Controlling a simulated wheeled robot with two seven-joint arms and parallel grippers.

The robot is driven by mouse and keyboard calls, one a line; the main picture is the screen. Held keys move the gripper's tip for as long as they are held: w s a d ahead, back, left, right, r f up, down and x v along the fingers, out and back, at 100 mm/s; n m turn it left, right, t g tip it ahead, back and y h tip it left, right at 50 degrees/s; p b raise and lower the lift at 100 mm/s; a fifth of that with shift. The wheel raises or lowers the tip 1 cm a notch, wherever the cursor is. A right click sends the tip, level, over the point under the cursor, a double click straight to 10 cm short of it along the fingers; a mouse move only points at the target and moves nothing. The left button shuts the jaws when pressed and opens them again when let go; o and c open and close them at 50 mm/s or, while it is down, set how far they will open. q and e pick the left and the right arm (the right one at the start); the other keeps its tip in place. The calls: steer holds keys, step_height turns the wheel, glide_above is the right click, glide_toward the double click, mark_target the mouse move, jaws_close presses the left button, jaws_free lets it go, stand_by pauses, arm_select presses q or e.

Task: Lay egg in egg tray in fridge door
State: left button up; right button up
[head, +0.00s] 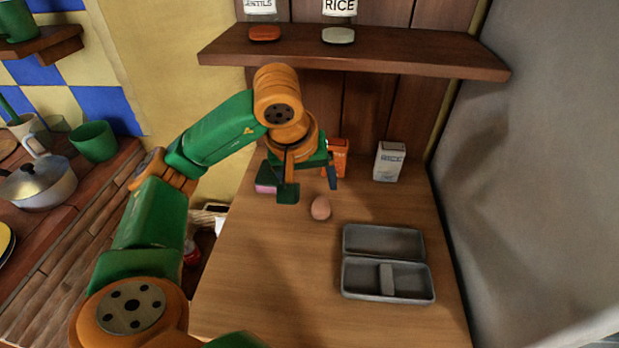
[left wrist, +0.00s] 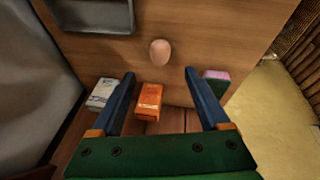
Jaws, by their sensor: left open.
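A brown egg (head: 320,208) rests on the wooden counter, and it also shows in the left wrist view (left wrist: 160,52). My left gripper (head: 310,186) is open and empty, behind and above the egg in the head view. In the left wrist view its two blue fingers (left wrist: 160,73) are spread, with the egg just beyond the gap between the tips. I cannot make out a fridge door or an egg tray in it. My right gripper is not in view.
A grey divided box (head: 345,279) lies right of the egg. An orange carton (head: 340,150), a white carton (head: 389,163) and a pink-topped block (head: 265,187) stand behind. A shelf (head: 350,52) overhangs the back. A grey surface (head: 540,160) bounds the right. The counter's front left is clear.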

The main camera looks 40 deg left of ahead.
arm_select(q)
steer(key=shift+p+v, duration=0.3)
steer(key=shift+v, duration=0.55)
steer(key=shift+o, duration=0.7)
steer(key=shift+w, duration=0.1)
steer(key=m+g+b, duration=0.1)
steer(key=g+b, duration=0.3)
steer(key=b, duration=0.3)
glide_above(321, 206)
steer(key=d, duration=0.1)
steer(key=shift+h, duration=0.3)
steer(key=f, duration=0.6)
steer(key=shift+w+d+f, duration=0.1)
steer(key=shift+w+f, duration=0.05)
steer(key=shift+w, duration=0.3)
steer(key=f, duration=0.2)
steer(key=a+f, duration=0.1)
steer(key=f, duration=0.1)
steer(key=s+f, duration=0.1)
steer(key=f, duration=0.1)
steer(key=shift+a, duration=0.2)
steer(key=shift+f, duration=0.25)
steer(key=c, duration=1)
